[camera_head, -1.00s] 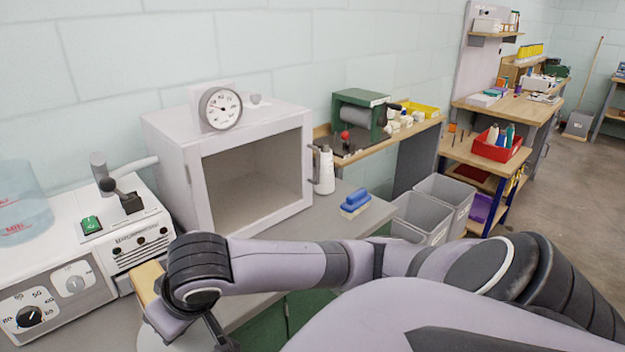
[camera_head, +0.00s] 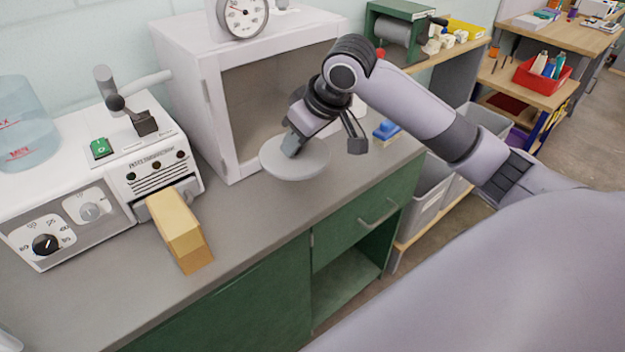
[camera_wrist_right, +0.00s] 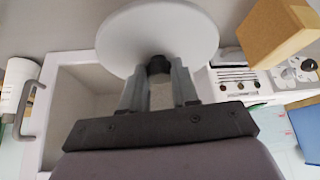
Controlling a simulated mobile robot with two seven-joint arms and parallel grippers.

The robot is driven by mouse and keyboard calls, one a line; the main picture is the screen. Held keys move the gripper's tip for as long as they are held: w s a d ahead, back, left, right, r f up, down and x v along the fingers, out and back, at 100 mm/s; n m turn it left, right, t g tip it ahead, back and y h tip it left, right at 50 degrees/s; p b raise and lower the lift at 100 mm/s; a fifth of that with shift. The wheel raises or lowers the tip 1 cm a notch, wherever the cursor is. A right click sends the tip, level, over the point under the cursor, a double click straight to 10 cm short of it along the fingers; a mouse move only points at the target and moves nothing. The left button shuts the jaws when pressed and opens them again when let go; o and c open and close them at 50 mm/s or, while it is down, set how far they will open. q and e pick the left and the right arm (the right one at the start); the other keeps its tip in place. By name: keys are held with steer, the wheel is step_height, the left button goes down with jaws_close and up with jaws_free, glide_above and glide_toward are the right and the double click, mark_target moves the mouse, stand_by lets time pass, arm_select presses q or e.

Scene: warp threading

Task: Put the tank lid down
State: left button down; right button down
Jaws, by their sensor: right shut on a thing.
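The tank lid (camera_head: 302,164) is a round, light grey disc in front of the white open-fronted cabinet, at or just above the grey worktop; I cannot tell whether it touches. My right gripper (camera_head: 292,146) comes down on it from above. In the right wrist view the lid (camera_wrist_right: 165,32) shows as a pale disc with a dark knob (camera_wrist_right: 158,66), and my right gripper (camera_wrist_right: 158,80) is shut on that knob. My left gripper is not in view.
The white cabinet (camera_head: 190,85) stands behind the lid. A yellow block (camera_head: 180,230) juts from the white heater unit (camera_head: 160,165) on the left. A clear tank (camera_head: 22,125) stands at far left. Bare worktop (camera_head: 255,215) lies between block and lid.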

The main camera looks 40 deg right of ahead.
steer(key=w+d+r+n+g+y+b, duration=0.1)
steer(key=w+d+r+n+y+b, duration=0.1)
steer(key=w+d+r+n, duration=0.35)
steer(key=shift+m, duration=0.65)
steer(key=f, duration=1.2)
steer(key=d+f, duration=0.1)
steer(key=f, duration=0.5)
steer(key=shift+s, duration=0.3)
steer(key=c, duration=0.8)
jaws_free()
steer(key=shift+f, duration=0.1)
steer(key=shift+c, duration=0.2)
steer(key=v, duration=1.2)
